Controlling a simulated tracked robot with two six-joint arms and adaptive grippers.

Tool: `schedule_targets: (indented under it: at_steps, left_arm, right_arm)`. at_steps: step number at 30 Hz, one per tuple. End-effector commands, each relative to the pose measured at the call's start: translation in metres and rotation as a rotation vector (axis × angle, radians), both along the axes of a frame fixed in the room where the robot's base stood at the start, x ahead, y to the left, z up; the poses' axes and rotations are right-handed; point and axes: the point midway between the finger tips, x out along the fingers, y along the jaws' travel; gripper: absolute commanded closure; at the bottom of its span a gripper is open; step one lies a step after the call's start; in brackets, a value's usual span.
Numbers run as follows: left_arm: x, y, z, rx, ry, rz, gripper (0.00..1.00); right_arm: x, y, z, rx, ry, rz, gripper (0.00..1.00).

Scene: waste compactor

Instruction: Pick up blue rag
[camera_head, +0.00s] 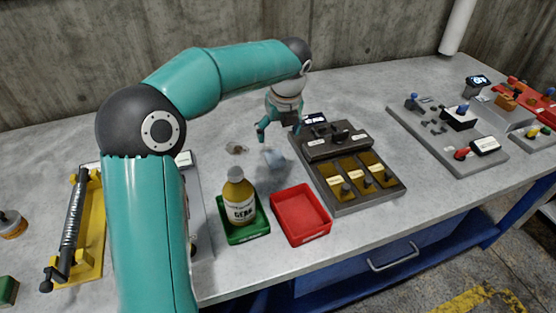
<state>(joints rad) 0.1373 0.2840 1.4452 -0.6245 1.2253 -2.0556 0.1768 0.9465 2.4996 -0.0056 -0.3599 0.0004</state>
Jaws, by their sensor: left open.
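A small pale blue rag (275,158) lies on the grey table (400,85), just behind the red tray. My left gripper (279,133) comes in from the left on a teal arm and points down. It is open and empty, above and slightly behind the rag. I see no contact between its fingers and the rag. My right gripper is not in view.
A yellow bottle (239,200) stands in a green tray (246,236) beside an empty red tray (300,214). A dark panel with yellow slots (345,165) is close right of the rag. A small brownish patch (237,148) lies left of it.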

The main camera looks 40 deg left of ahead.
Motion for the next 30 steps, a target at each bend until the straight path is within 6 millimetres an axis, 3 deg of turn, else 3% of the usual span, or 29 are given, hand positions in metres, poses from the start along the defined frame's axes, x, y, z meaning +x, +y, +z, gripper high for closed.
schedule_targets:
  at_steps: [3,7,17,25,30]
  left_arm:
    - [0.001,0.009,-0.027,-0.001,0.005,0.005,0.19]
    - [0.004,0.016,-0.048,-0.002,0.004,0.009,0.19]
    - [0.007,0.023,-0.071,-0.001,0.003,0.011,0.19]
    - [0.016,0.030,-0.105,-0.001,0.001,0.012,0.19]
    - [0.017,0.032,-0.111,-0.001,-0.001,0.011,0.19]
  right_arm:
    - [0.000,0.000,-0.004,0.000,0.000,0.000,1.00]
    - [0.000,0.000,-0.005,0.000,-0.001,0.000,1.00]
    - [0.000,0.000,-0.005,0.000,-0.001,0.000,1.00]
    - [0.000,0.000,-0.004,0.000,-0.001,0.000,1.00]
    - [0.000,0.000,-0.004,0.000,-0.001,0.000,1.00]
